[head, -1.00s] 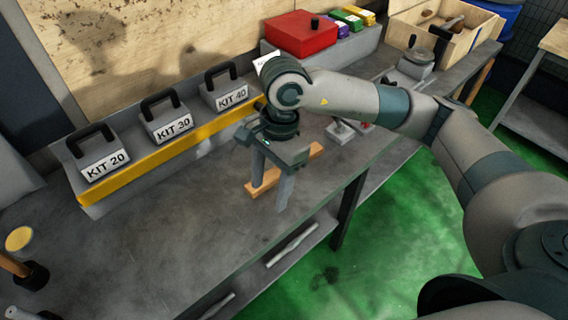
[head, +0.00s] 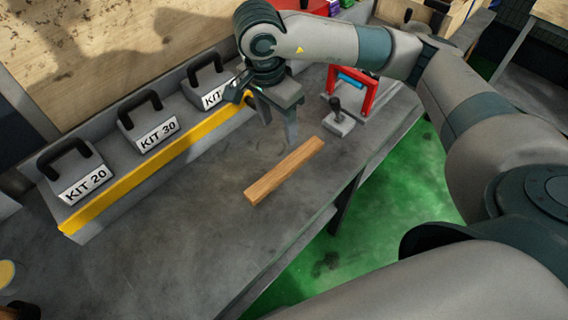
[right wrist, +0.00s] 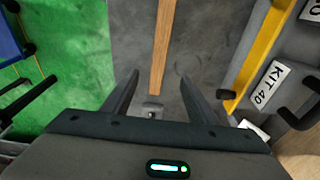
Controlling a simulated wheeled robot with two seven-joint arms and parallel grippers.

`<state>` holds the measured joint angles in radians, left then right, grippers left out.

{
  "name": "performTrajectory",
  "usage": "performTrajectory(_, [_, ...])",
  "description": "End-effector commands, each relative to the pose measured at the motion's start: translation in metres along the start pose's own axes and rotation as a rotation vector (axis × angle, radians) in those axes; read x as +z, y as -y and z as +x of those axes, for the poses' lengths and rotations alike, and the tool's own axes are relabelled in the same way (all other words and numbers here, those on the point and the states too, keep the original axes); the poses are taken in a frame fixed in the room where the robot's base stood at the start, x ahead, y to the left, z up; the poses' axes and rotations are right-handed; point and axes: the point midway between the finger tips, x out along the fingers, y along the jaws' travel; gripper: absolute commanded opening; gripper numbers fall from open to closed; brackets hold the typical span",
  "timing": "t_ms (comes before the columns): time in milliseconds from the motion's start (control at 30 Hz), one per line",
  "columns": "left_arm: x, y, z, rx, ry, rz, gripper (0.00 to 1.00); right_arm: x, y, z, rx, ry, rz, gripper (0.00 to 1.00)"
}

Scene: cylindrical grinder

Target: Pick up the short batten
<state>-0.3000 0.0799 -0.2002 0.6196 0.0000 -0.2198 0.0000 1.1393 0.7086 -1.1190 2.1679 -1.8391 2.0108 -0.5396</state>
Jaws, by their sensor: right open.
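The short batten (head: 284,171) is a light wooden bar lying flat on the grey workbench (head: 170,240), set diagonally in the head view. It also shows in the right wrist view (right wrist: 162,45), running up from between the fingers. My right gripper (head: 277,140) is open and empty above the bench, on the far left side of the batten and apart from it. Its two spread fingers show in the right wrist view (right wrist: 158,95). My left gripper is not in view.
Kit boxes marked KIT 20 (head: 77,176), KIT 30 (head: 148,131) and KIT 40 stand on a yellow-edged ledge (head: 150,178) at the back. A small block with a black knob (head: 338,120) and a red frame (head: 367,92) stand beyond the batten.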

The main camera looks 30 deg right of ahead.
Motion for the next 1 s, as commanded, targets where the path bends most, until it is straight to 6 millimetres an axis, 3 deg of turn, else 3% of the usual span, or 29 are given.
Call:
performTrajectory(367, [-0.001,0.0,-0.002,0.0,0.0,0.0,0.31,0.001,0.0,0.008,0.002,0.003,0.0,0.53])
performTrajectory(1000, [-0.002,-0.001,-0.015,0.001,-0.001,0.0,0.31,0.001,-0.001,0.076,0.004,0.003,0.001,0.53])
